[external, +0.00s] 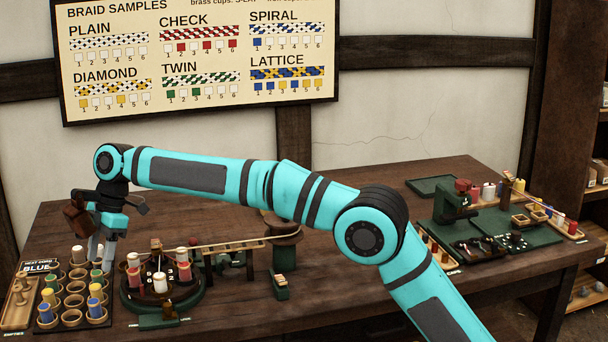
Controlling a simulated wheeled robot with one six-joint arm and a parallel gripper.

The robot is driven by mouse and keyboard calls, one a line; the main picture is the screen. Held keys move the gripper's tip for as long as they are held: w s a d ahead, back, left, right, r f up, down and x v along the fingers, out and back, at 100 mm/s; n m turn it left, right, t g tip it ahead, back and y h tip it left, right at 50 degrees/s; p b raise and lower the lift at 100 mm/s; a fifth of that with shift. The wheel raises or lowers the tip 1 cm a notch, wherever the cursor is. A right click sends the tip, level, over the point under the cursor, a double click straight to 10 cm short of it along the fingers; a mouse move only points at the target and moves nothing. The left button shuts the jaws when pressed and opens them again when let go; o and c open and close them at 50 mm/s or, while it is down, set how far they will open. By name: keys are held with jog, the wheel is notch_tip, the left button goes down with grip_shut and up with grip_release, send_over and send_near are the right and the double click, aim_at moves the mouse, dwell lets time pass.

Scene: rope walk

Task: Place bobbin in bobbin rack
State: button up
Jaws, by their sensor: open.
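My gripper (101,262) is at the left, pointing down with its fingers at the back right of the bobbin rack (72,317). It is open; whether a bobbin stands between the fingers is hard to tell. The rack is a dark tray with several round wooden cups. Some cups hold bobbins: a green bobbin (78,254), a yellow bobbin (45,313), a blue bobbin (94,308) and others. Several cups look empty. A sign (40,267) behind the rack reads "BLUE". Which bobbin the task means cannot be told.
A round green braiding machine (160,302) with red and white bobbins stands just right of the rack. A wooden tray (17,305) lies left of it. A green press (452,207) and more spools stand at the right. The table's (345,290) middle front is clear.

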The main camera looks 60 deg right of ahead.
jog(key=shift+v, duration=0.9)
jog(key=s+d+r+m+t+h, duration=0.1)
jog(key=s+d+r+m+t, duration=0.2)
jog(key=s+d+r, duration=0.45)
jog(key=s+d+r+m+t, duration=0.25)
jog(key=s+r, duration=0.25)
jog(key=s, duration=0.6)
jog(key=s+d+r+m+t+h, duration=0.1)
jog(key=s+d+r+m+t, duration=0.25)
jog(key=s+r, duration=0.45)
jog(key=s+d+f+m+t+h, duration=0.1)
jog(key=s+d+f+m+t, duration=0.1)
jog(key=s, duration=0.9)
jog(key=s+d+f+m+t, duration=0.2)
jog(key=s+d+t, duration=0.1)
jog(key=s, duration=0.9)
jog(key=s+d+f+m+t+h, duration=0.1)
jog(key=s+d+f+m+t, duration=0.1)
jog(key=s, duration=0.9)
jog(key=shift+s+d+f+m+t+h, duration=0.3)
jog(key=shift+d+m, duration=0.1)
jog(key=shift+d, duration=0.35)
jog(key=shift+w, duration=0.1)
